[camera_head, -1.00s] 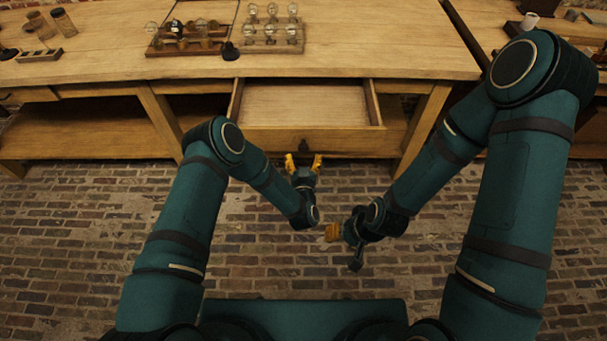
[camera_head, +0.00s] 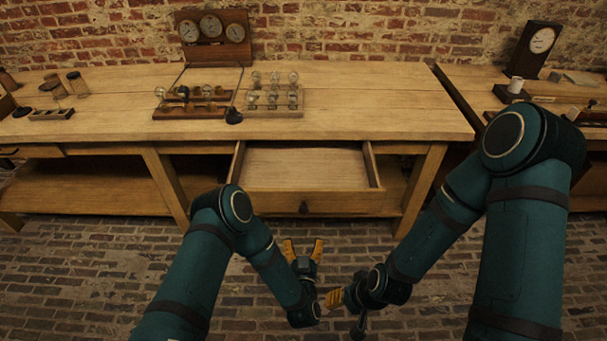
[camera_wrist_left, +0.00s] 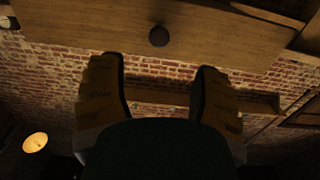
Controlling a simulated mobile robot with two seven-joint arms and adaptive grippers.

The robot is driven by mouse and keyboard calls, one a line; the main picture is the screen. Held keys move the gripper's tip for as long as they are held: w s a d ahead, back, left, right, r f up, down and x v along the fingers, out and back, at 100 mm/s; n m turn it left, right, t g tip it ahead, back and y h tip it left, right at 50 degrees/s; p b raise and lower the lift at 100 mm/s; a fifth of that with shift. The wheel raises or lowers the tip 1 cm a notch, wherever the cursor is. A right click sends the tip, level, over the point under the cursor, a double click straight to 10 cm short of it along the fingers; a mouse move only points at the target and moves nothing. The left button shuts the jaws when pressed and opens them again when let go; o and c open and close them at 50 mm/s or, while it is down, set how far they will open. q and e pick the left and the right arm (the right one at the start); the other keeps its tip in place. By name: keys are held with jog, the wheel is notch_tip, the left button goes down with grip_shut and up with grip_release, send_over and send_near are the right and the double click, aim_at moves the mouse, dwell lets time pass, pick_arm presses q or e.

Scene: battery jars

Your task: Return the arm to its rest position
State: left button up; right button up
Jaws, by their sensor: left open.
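My left gripper (camera_head: 302,249) is open and empty in the head view, its yellow fingers pointing up toward the bench, just in front of and below the pulled-out drawer. In the left wrist view its two fingers (camera_wrist_left: 160,92) are spread apart with nothing between them. The drawer (camera_head: 306,168) is open and looks empty. Its dark round knob (camera_head: 304,207) also shows in the left wrist view (camera_wrist_left: 158,36), beyond the fingertips and apart from them. My right gripper (camera_head: 337,298) shows only partly, as a yellow finger turned left; its opening cannot be made out.
The wooden bench (camera_head: 370,115) carries a bulb rack (camera_head: 274,108), a second rack (camera_head: 192,110), a gauge panel (camera_head: 212,38) and glass jars (camera_head: 78,84). A side table with a clock (camera_head: 541,40) stands at right. Brick floor below the drawer is clear.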

pick_arm(q)
jog(key=s+a+r+g+h, duration=0.1)
jog(key=s+a+g+h, duration=0.1)
jog(key=s+a+g, duration=0.3)
jog(key=s+a+n+g+h, duration=0.1)
jog(key=s+a+g, duration=0.4)
jog(key=s+g, duration=0.6)
jog(key=shift+s+r+n+h, duration=0.3)
jog(key=shift+s+r+h, duration=0.1)
jog(key=shift+s, duration=0.6)
